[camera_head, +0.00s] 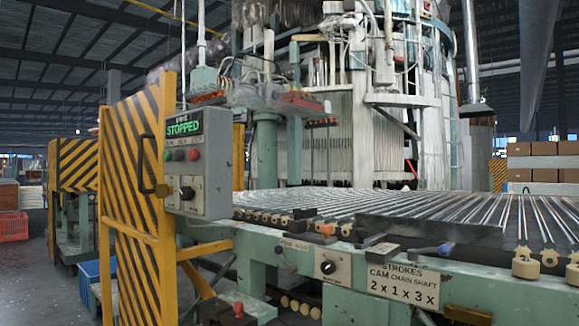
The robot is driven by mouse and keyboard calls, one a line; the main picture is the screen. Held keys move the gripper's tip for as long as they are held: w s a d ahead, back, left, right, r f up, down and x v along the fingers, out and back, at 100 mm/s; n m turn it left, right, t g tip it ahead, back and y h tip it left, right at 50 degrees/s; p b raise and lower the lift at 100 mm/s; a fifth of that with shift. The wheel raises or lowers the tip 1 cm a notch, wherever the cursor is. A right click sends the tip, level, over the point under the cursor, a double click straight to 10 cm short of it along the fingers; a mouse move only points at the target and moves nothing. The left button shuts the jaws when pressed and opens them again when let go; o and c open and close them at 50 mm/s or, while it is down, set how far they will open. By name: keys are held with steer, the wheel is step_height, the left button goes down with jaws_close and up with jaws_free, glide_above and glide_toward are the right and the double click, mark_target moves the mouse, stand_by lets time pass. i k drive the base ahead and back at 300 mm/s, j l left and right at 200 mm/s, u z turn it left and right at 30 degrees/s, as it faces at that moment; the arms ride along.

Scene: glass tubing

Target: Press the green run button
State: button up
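A grey control box (205,165) is mounted at the right edge of a yellow-and-black striped panel. Its small display (185,124) reads STOPPED in green letters. Below the display is a row of small round buttons under small labels. The leftmost is the green button (167,155), with a dark reddish one beside it and a red button (193,154) at the right. The labels are too small to read surely. A black rotary knob (187,193) sits lower on the box. My gripper is not in view.
The striped panel (130,190) has a black handle (146,164) left of the box. A green machine frame with a bed of glass tubes (400,208) runs right. A lower switch plate (327,267) and strokes sign (402,284) are on its front. Blue crate (90,280) stands lower left.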

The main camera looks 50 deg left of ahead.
mark_target(166, 156)
steer(key=u, duration=2.3)
